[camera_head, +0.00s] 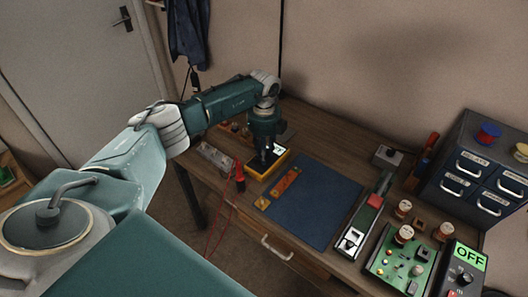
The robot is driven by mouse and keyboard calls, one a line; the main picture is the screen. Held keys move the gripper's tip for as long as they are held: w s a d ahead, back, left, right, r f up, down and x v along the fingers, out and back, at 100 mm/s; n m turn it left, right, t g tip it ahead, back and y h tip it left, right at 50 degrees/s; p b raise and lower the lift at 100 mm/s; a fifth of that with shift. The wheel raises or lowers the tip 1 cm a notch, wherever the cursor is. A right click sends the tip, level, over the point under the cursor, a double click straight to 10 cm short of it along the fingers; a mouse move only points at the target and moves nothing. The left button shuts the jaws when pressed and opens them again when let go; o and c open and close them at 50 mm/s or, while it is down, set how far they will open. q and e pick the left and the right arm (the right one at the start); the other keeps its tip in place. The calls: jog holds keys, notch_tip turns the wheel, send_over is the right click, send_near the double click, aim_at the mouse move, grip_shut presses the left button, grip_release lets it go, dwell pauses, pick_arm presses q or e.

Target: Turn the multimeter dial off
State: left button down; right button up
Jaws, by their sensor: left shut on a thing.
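The multimeter (256,174) is a yellow-framed box with a dark face and a small lit screen. It lies on the left part of the workbench, at the left edge of the blue mat. My left gripper (265,160) points down over its face, with the fingers low at the dial. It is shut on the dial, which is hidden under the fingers. The pointer position and the screen text are too small or covered to read. My right gripper is not in view.
The blue mat (315,205) holds an orange strip (285,182). Red leads (239,178) hang over the front edge.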

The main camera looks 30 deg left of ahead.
pick_arm(q)
jog(key=shift+n, duration=0.4)
jog(key=shift+w, duration=0.1)
jog(key=c, duration=1.5)
grip_release()
jog(key=shift+o, duration=0.2)
notch_tip(320, 180, up, 12)
